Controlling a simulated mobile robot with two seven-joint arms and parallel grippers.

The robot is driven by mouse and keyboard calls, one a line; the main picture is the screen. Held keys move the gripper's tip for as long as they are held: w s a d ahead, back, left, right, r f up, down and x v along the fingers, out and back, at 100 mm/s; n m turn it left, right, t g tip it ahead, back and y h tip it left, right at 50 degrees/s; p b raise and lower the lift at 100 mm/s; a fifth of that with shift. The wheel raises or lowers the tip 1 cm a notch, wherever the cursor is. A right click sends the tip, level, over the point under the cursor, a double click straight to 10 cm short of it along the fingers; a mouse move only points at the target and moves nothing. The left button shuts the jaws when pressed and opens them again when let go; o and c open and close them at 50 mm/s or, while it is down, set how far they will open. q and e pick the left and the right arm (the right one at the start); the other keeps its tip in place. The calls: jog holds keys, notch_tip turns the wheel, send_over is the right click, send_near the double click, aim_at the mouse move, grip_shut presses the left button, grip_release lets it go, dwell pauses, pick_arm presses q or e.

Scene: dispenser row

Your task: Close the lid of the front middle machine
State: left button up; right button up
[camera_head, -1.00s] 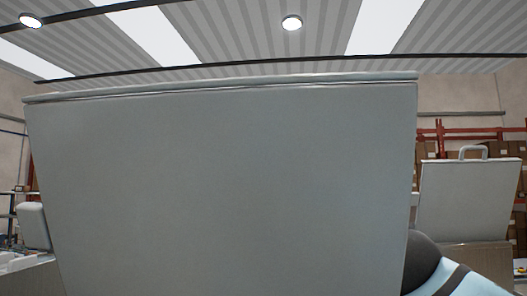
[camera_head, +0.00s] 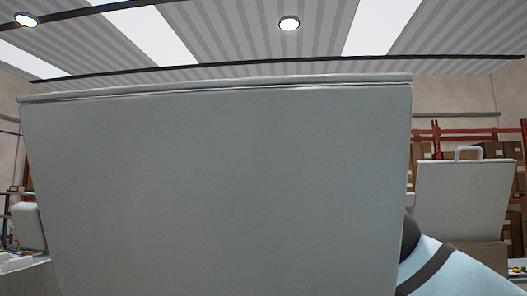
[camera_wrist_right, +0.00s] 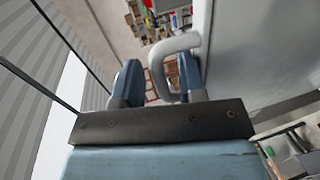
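A large grey lid panel (camera_head: 215,190) stands raised right in front of the head camera and fills most of that view. My right arm, light blue with a dark band, goes behind its lower right edge. In the right wrist view a grey loop handle (camera_wrist_right: 157,68) sticks out from a grey panel (camera_wrist_right: 240,50), which seems to be this lid. My right gripper (camera_wrist_right: 160,78) is open around the handle, with one blue finger inside the loop and the other outside. A small gap seems to show beside the bar. My left gripper is not in view.
Another raised grey lid (camera_head: 465,200) with a handle on its top edge stands at the right. A smaller pale object (camera_head: 28,227) stands at the far left. Shelves with boxes (camera_head: 490,148) are behind. The big panel hides the middle.

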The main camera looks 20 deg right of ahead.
jog(key=shift+s+f+b, duration=0.1)
jog(key=shift+s+b, duration=0.15)
jog(key=shift+b, duration=0.15)
pick_arm(q)
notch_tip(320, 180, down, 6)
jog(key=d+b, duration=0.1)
jog(key=b, duration=0.6)
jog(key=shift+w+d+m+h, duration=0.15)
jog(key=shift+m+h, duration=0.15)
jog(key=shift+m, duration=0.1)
pick_arm(e)
jog(key=v, duration=1.3)
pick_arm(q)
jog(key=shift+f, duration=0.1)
pick_arm(e)
jog(key=shift+s+a, duration=0.1)
jog(key=shift+s, duration=0.05)
